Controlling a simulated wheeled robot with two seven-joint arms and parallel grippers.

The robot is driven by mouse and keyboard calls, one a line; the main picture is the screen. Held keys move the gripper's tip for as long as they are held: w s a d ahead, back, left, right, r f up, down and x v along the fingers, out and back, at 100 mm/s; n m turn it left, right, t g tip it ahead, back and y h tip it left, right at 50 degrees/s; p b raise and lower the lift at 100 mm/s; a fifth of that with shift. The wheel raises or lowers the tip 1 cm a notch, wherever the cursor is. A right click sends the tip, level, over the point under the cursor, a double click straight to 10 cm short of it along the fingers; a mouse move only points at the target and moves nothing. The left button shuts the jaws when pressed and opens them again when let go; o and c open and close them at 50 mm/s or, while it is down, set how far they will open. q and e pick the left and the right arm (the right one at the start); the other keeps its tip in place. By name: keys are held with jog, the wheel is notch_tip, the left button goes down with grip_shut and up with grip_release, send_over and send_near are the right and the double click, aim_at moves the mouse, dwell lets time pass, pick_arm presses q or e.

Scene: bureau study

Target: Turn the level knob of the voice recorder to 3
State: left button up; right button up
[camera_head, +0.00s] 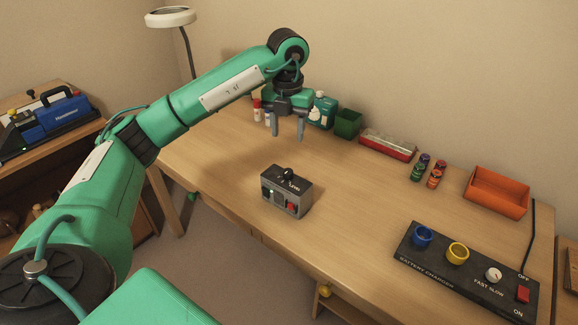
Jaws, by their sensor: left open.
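The voice recorder (286,192) is a small dark grey box on the desk, left of the middle of the desk top. Its black level knob (288,174) sits on the top face; the number it points to is too small to read. A red part and a pale greenish part show on its front. My left gripper (287,136) is open and empty, pointing down above the desk, behind the recorder and clear of it. My right gripper is not in view.
A battery charger (445,278) with blue and yellow rings lies at the front right. An orange tray (497,192), small batteries (428,170), a red-sided tray (387,146), a green box (347,123) and bottles (322,110) line the back. The desk (350,210) around the recorder is clear.

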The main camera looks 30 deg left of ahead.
aim_at(288, 171)
pick_arm(q)
notch_tip(288, 171, down, 12)
jog(key=shift+f, duration=0.2)
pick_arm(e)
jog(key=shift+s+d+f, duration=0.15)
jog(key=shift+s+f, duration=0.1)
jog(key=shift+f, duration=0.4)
pick_arm(q)
jog(key=c, duration=1)
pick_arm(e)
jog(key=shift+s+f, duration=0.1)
pick_arm(q)
jog(key=shift+m, duration=0.7)
jog(key=m+b, duration=0.1)
jog(key=m, duration=0.4)
jog(key=shift+b, duration=0.35)
jog(key=shift+m+b, duration=0.5)
jog(key=shift+m, duration=1.3)
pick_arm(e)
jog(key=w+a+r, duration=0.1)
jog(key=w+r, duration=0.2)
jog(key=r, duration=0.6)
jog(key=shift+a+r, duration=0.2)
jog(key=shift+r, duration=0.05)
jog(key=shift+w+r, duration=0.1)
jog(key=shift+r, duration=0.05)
